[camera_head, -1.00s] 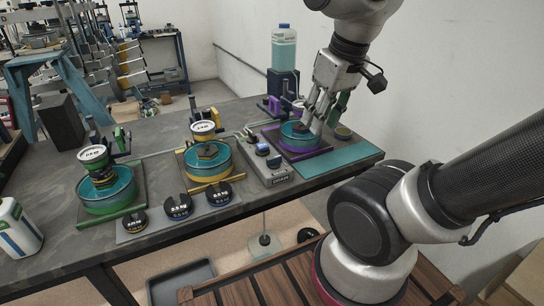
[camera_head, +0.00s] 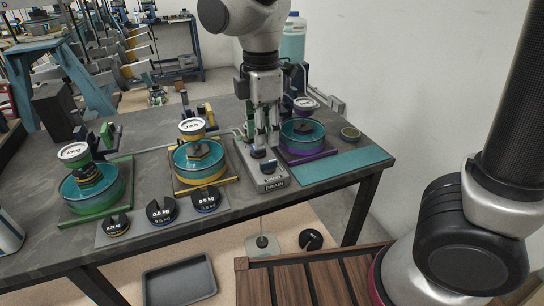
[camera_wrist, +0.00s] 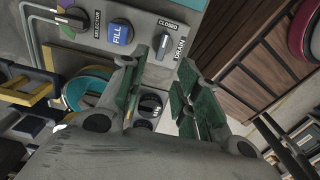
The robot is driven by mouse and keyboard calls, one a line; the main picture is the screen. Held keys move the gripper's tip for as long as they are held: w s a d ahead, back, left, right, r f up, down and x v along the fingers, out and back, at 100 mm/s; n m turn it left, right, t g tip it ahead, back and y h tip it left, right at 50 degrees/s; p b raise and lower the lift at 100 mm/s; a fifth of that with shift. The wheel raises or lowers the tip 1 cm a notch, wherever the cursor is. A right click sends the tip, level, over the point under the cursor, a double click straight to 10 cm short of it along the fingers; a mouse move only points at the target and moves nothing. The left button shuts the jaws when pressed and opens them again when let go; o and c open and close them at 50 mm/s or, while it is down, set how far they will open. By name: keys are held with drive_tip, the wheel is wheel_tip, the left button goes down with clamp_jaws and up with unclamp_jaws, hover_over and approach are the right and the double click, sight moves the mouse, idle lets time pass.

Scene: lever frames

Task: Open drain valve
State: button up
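The valve panel (camera_head: 256,176) is a grey box near the table's front edge, marked DRAIN. In the wrist view, the drain valve (camera_wrist: 163,46) is a small pale lever between the words CLOSED and DRAIN, pointing toward CLOSED. The blue FILL knob (camera_wrist: 120,32) sits beside it, with a selector farther left. My gripper (camera_wrist: 160,66) is open and empty. Its two green-padded fingers lie on either side of the drain lever in the wrist view, apart from it. In the head view my gripper (camera_head: 261,142) points down over the panel; its exact height is hard to tell.
The purple-based basin (camera_head: 302,132) stands close right of the panel, the yellow-based basin (camera_head: 200,172) left, and the green-based basin (camera_head: 92,197) farther left. Black weights (camera_head: 161,210) line the front edge.

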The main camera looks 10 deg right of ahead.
sight(263, 163)
wheel_tip(263, 163, down, 8)
drive_tip(key=shift+r, duration=0.25)
drive_tip(key=shift+c, duration=0.4)
clamp_jaws()
